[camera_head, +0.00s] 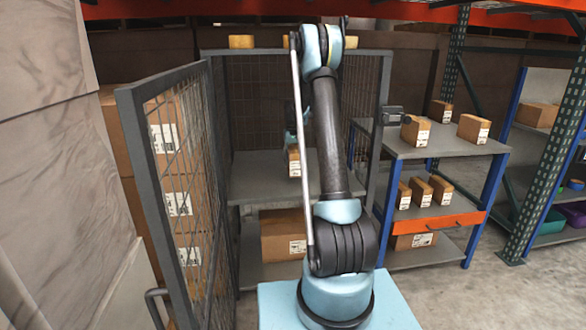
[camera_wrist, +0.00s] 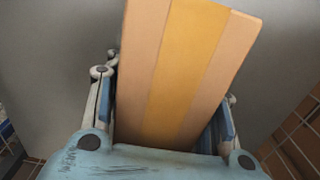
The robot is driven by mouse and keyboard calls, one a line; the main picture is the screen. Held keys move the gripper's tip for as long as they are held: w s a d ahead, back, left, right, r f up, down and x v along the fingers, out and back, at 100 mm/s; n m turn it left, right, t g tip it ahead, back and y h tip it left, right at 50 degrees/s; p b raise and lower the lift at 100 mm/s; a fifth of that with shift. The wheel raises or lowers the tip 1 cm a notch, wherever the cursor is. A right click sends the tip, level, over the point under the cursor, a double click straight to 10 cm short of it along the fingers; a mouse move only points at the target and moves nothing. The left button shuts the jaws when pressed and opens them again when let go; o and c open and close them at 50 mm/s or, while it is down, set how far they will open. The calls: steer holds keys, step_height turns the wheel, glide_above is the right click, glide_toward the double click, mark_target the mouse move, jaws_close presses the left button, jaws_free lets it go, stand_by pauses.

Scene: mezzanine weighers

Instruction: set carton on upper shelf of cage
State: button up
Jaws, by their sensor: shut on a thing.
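A small brown carton (camera_head: 294,163) with a white label is inside the cage (camera_head: 215,110), over the grey upper shelf (camera_head: 255,180). My gripper (camera_head: 291,140) reaches in from above and is shut on it, partly hidden behind my arm. In the wrist view the carton (camera_wrist: 175,75), with an orange tape band, fills the space between the two fingers of my gripper (camera_wrist: 168,118). A plain grey surface lies beyond it. I cannot tell whether the carton's base touches the shelf. The rest of the visible upper shelf is bare.
The cage's mesh door (camera_head: 165,190) stands open at the left. A larger carton (camera_head: 282,235) sits on the cage's lower level. A grey and blue workbench (camera_head: 435,150) with several small cartons stands close at the right. Stacked boxes (camera_head: 120,135) are behind the door.

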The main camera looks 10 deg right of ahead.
mark_target(293, 148)
steer(key=shift+f, duration=1.6)
steer(key=o, duration=1.4)
steer(key=shift+o, duration=0.2)
steer(key=shift+r, duration=0.1)
step_height(293, 148, up, 12)
steer(key=shift+f, duration=0.1)
